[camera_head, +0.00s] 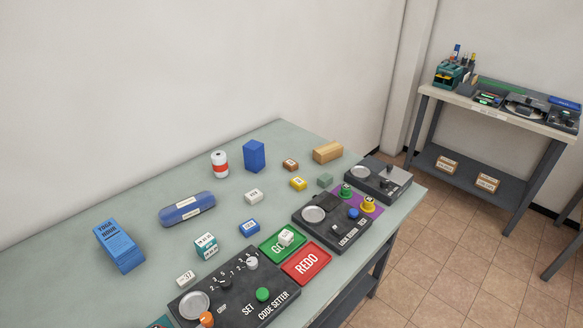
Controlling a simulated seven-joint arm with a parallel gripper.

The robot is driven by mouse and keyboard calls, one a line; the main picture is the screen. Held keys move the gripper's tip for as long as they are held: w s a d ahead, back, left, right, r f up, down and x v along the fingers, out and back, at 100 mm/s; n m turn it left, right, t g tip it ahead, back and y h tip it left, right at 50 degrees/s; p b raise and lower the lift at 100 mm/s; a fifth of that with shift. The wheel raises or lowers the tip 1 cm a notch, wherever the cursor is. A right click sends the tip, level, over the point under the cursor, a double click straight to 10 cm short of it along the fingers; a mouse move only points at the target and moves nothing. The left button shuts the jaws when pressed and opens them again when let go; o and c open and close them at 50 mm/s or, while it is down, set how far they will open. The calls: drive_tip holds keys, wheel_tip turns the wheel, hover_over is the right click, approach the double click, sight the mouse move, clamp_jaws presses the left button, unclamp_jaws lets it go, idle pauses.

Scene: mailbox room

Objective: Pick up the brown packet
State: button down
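Two brownish things lie at the far right of the green-topped table (95,235). One is a larger tan-brown box-shaped packet (328,153) near the table's far edge. The other is a small darker brown block (290,165) with a pale label, just left of it. I cannot tell from its looks alone which one the name brown packet means. My gripper is not in view.
Small labelled blocks lie between. Dark control panels (332,221) line the near right edge. A second table (500,117) stands at the back right.

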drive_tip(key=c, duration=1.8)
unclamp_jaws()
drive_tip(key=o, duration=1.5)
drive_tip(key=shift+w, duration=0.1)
